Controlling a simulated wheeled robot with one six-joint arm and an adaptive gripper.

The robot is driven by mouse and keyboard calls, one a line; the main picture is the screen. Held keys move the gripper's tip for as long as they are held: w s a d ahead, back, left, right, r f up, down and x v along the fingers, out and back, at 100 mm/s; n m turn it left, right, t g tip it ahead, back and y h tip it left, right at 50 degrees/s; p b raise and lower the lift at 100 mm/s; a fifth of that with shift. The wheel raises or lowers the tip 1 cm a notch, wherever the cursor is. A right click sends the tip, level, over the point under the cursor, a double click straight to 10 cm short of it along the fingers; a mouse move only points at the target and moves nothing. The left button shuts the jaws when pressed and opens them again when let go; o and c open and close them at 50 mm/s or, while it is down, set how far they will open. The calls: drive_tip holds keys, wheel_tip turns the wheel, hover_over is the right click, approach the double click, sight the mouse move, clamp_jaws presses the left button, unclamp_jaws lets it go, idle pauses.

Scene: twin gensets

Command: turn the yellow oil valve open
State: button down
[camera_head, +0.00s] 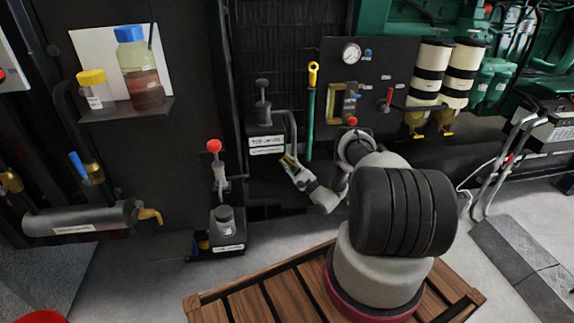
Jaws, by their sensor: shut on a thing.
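My gripper (291,163) is at the end of my arm, low and to the right of a small black pump box (265,139) with a pale label. A small yellow piece, apparently the handle of the yellow oil valve (289,159), shows at the fingertips. My gripper is shut on it. The fingers hide most of the valve, so its turn angle cannot be told. A grey pipe (293,126) curves down from the pump to this spot.
A gauge panel (373,70) is to the right. A slatted wooden platform (230,302) lies below.

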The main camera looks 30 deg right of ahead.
drive_tip(key=shift+d+m+t+h, duration=0.15)
drive_tip(key=shift+m+t+h, duration=0.15)
drive_tip(key=shift+m, duration=0.1)
drive_tip(key=c, duration=1.3)
unclamp_jaws()
drive_tip(key=v, duration=1.2)
